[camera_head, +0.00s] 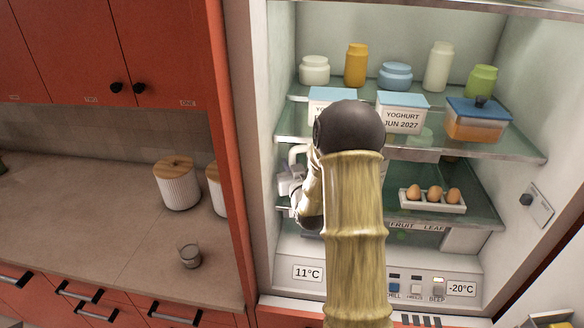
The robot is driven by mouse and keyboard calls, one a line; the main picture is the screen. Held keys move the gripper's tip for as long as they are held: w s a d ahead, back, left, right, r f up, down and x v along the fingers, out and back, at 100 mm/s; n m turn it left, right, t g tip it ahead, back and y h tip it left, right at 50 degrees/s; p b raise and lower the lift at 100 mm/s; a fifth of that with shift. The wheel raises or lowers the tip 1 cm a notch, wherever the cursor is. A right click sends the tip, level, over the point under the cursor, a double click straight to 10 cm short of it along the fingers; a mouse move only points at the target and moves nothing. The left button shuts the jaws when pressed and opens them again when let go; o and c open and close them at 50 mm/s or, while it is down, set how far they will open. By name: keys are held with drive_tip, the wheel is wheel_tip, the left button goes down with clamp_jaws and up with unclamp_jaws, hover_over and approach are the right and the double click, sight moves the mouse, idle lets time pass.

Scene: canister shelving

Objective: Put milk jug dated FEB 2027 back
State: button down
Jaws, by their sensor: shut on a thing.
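A pale, handle-like loop (297,154) shows at the left of the open fridge, just below the yoghurt shelf; it appears to be part of the milk jug. My arm hides most of the jug, and no FEB 2027 date can be read. My gripper (290,182) is partly visible as a light grey shape beside my arm, reaching into the left side of the fridge at the middle level. It is shut on the jug; its fingertips are not clear. Whether the jug touches the shelf cannot be told.
Yoghurt tubs (403,115) and an orange-filled container (478,120) stand on the shelf above. Several jars (396,76) line the top shelf. An egg tray (432,199) sits to the right on the lower glass shelf. The left fridge wall (268,200) is close to my gripper.

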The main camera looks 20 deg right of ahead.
drive_tip(key=shift+s+a+r, duration=0.1)
drive_tip(key=shift+s+r, duration=0.05)
drive_tip(key=shift+s, duration=0.05)
drive_tip(key=shift+r+p, duration=0.1)
drive_tip(key=shift+p, duration=0.2)
drive_tip(key=f, duration=0.1)
drive_tip(key=w+f, duration=0.1)
drive_tip(key=d+f, duration=0.1)
drive_tip(key=f, duration=0.1)
drive_tip(key=shift+w+b, duration=0.15)
drive_tip(key=shift+b, duration=0.25)
drive_tip(key=shift+a+r, duration=0.15)
drive_tip(key=shift+f, duration=0.2)
drive_tip(key=c, duration=1.6)
unclamp_jaws()
drive_tip(key=shift+c, duration=0.2)
drive_tip(key=shift+o, duration=0.3)
drive_tip(key=shift+r, duration=0.15)
